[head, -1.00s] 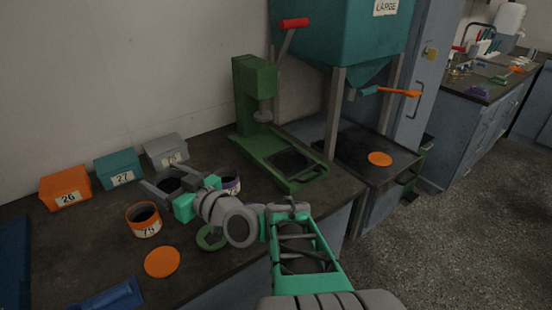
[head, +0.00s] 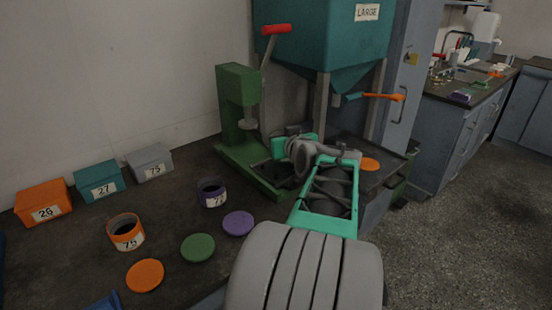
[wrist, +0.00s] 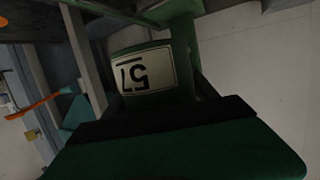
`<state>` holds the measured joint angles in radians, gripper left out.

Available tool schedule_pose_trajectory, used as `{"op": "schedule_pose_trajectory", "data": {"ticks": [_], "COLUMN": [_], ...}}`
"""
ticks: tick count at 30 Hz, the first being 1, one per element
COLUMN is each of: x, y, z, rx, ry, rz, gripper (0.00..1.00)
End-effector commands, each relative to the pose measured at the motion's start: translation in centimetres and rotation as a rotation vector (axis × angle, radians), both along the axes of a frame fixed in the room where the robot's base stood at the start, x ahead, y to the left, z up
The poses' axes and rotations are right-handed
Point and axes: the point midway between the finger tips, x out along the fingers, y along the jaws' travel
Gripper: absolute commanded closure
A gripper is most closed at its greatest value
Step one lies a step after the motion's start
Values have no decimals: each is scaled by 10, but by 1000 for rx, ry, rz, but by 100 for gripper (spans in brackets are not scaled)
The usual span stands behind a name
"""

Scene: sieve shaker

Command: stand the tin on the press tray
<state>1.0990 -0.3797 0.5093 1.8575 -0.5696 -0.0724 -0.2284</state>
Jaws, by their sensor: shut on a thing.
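A tin with a white label reading 57 (wrist: 147,72) shows upside down in the wrist view, close in front of my gripper's dark, broad near part. In the head view my gripper (head: 290,133) is over the right part of the green press's tray (head: 262,183). It is shut on the tin, which my gripper and arm largely hide there. The green press (head: 238,100) stands behind, with its red-handled lever raised. I cannot tell whether the tin touches the tray.
An orange tin (head: 126,232) and a purple-banded tin (head: 212,194) stand on the bench. Green (head: 198,248), purple (head: 238,223) and orange (head: 145,275) lids lie in front. Boxes 26 (head: 43,202), 27 (head: 99,180) and a grey one (head: 149,162) line the wall. A teal hopper (head: 325,40) rises right.

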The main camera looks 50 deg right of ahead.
Motion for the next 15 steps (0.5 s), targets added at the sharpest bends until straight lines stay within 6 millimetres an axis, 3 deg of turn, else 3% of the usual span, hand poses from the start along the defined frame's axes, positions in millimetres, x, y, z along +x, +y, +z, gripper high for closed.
{"op": "schedule_pose_trajectory", "data": {"ticks": [3, 6, 15], "x": [30, 45, 68], "y": [-19, -30, -48], "z": [-18, -43, -78], "rx": [3, 3, -1], "ry": [2, 2, -1], "rz": [6, 4, 2], "gripper": [86, 86, 86]}}
